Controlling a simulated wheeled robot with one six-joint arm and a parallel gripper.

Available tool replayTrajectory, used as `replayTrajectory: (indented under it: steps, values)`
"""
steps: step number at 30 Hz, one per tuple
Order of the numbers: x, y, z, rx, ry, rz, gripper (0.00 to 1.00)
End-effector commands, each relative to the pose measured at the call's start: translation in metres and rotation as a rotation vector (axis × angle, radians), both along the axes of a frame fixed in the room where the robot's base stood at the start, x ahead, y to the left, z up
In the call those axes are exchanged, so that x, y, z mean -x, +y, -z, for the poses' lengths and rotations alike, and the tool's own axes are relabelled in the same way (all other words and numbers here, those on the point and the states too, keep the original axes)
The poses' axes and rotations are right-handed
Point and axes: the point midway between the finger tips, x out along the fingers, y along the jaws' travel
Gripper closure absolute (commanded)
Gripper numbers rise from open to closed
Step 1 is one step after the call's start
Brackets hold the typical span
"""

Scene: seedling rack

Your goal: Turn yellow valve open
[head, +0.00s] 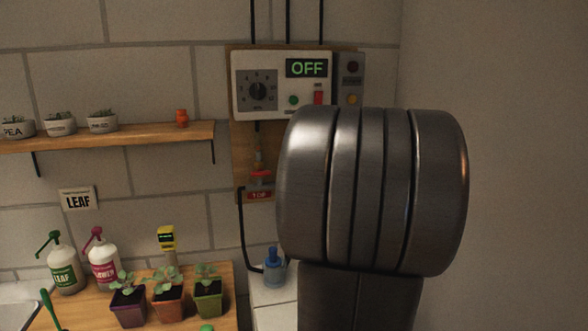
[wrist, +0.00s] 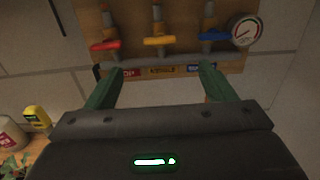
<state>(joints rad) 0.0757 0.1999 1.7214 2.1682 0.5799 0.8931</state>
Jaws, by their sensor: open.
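The yellow valve (wrist: 160,41) is in the wrist view, its lever lying roughly crosswise to the vertical pipe on the wooden board. A yellow label (wrist: 162,71) sits below it. My gripper (wrist: 161,66) is open, with its two green fingers spread below the valves, the left one under the red valve (wrist: 105,46) and the right one under the blue valve (wrist: 214,37). Nothing is between the fingers, and the yellow lever lies beyond them, centred on the gap. In the head view my arm hides the yellow valve and the gripper.
A pressure gauge (wrist: 243,30) is right of the blue valve. A grey horizontal pipe (wrist: 160,62) runs below the valves.

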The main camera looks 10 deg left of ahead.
Motion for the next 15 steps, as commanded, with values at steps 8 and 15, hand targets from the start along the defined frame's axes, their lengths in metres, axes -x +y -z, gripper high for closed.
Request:
replayTrajectory:
  steps: [8, 15]
  values:
    - [-0.041, 0.018, 0.0, 0.003, 0.003, -0.003, 0.24]
    - [-0.08, 0.034, 0.0, 0.003, 0.002, -0.002, 0.24]
